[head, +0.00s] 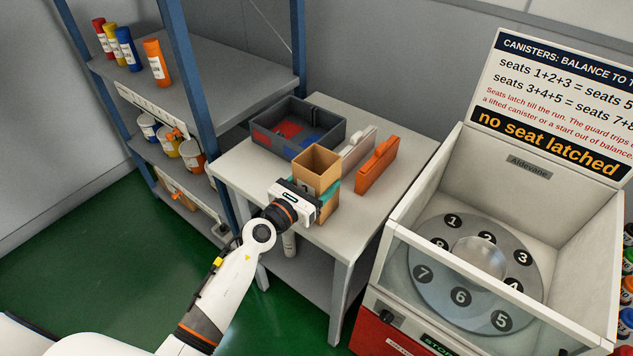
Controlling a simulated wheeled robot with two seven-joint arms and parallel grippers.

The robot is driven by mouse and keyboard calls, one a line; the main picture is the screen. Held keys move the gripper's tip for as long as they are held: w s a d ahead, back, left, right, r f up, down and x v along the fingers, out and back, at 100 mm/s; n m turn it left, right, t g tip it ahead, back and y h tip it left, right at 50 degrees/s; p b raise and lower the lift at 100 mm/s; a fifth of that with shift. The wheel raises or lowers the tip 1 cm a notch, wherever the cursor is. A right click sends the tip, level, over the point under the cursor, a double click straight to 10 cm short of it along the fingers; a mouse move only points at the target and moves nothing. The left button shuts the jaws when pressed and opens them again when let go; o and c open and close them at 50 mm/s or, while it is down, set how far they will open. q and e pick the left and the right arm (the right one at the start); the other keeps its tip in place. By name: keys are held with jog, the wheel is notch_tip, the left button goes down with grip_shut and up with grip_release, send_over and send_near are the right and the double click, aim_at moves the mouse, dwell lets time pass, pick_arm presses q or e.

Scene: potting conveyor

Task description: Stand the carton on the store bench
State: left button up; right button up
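The carton (316,163) is a brown, open-topped box, upright at the front part of the white-topped store bench (240,168). My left gripper (318,190) reaches it from the front left, with teal finger pads against the carton's sides. It looks shut on the carton. The gripper body hides the carton's lower front, and I cannot tell whether its base touches the bench top. My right gripper is not in view.
A grey crate (262,121) with red and blue contents stands behind the carton. A grey-white upright piece (357,147) and an orange one (376,165) stand to its right. Blue-post shelving (183,60) is at left. A white-walled machine (415,225) with numbered seats stands right.

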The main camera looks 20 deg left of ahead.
pick_arm(q)
jog(key=o, duration=0.5)
jog(key=shift+f, duration=0.1)
jog(key=o, duration=0.5)
jog(key=shift+c, duration=0.2)
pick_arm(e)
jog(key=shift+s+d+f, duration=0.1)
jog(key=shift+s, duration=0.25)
pick_arm(q)
jog(key=shift+s, duration=0.15)
jog(key=b+v, duration=0.1)
jog(key=v, duration=1)
jog(key=shift+s+a+b, duration=0.15)
jog(key=shift+s+b, duration=0.2)
jog(key=shift+s, duration=0.05)
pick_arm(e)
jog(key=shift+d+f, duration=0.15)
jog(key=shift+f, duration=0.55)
